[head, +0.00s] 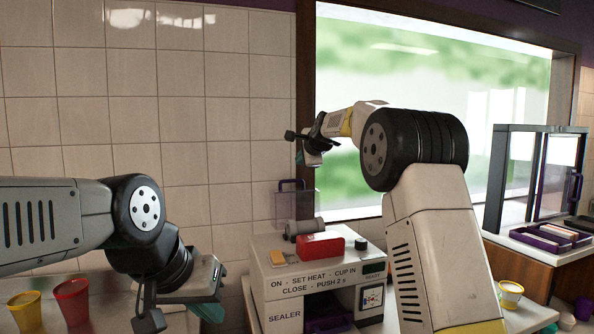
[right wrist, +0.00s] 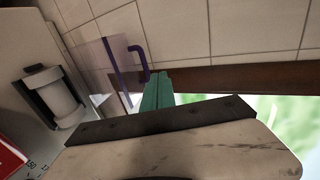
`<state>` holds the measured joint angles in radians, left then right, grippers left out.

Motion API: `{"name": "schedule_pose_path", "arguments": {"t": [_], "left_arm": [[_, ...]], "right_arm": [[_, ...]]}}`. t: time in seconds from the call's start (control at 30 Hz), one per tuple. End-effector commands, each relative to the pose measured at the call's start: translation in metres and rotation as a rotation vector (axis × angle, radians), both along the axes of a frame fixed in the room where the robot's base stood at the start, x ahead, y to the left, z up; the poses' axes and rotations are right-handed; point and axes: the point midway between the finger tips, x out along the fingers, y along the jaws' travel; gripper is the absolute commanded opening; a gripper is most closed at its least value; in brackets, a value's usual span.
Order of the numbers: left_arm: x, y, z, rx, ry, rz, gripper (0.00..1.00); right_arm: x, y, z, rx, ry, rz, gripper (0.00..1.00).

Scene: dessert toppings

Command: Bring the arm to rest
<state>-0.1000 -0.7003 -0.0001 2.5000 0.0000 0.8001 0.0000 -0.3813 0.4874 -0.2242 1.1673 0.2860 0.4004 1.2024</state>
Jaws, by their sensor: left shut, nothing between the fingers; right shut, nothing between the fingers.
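My left gripper (head: 208,312) hangs low at the lower left of the head view, over the counter and to the right of two cups. Its teal fingers are partly cut off by the frame's bottom edge. My right gripper (head: 312,158) is raised in front of the window's left edge, above the sealer machine, and apart from it. In the right wrist view its teal fingers (right wrist: 157,92) are together with nothing between them. My right arm (head: 433,240) is bent up in the middle of the head view.
The sealer (head: 284,308) stands on the counter with a red block (head: 320,246) on top. A yellow cup (head: 25,311) and a red cup (head: 72,301) are at the lower left. A white and yellow tub (head: 510,294) and a glass cabinet (head: 533,185) are at right.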

Motion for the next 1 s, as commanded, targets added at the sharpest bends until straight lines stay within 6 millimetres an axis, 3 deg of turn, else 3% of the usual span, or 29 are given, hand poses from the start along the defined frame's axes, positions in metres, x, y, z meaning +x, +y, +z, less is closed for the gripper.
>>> {"name": "schedule_pose_path", "arguments": {"t": [0.27,0.37,0.47,0.67,0.9,1.0], "left_arm": [[0.000,0.000,0.000,0.000,0.000,0.000,0.00],[0.000,0.000,0.000,0.000,0.000,0.000,0.00],[0.000,0.000,0.000,0.000,0.000,0.000,0.00],[0.000,0.000,0.000,0.000,0.000,0.000,0.00],[0.000,0.000,0.000,0.000,0.000,0.000,0.00],[0.000,0.000,0.000,0.000,0.000,0.000,0.00]], "right_arm": [[-0.024,-0.013,0.015,-0.015,0.006,0.004,0.00],[-0.048,-0.030,0.016,-0.071,0.017,0.030,0.00],[-0.092,-0.056,0.011,-0.175,0.037,0.088,0.00],[-0.213,-0.099,-0.018,-0.443,0.078,0.276,0.00],[-0.369,-0.125,-0.085,-0.775,0.105,0.553,0.00],[-0.425,-0.132,-0.119,-0.900,0.116,0.666,0.00]]}}
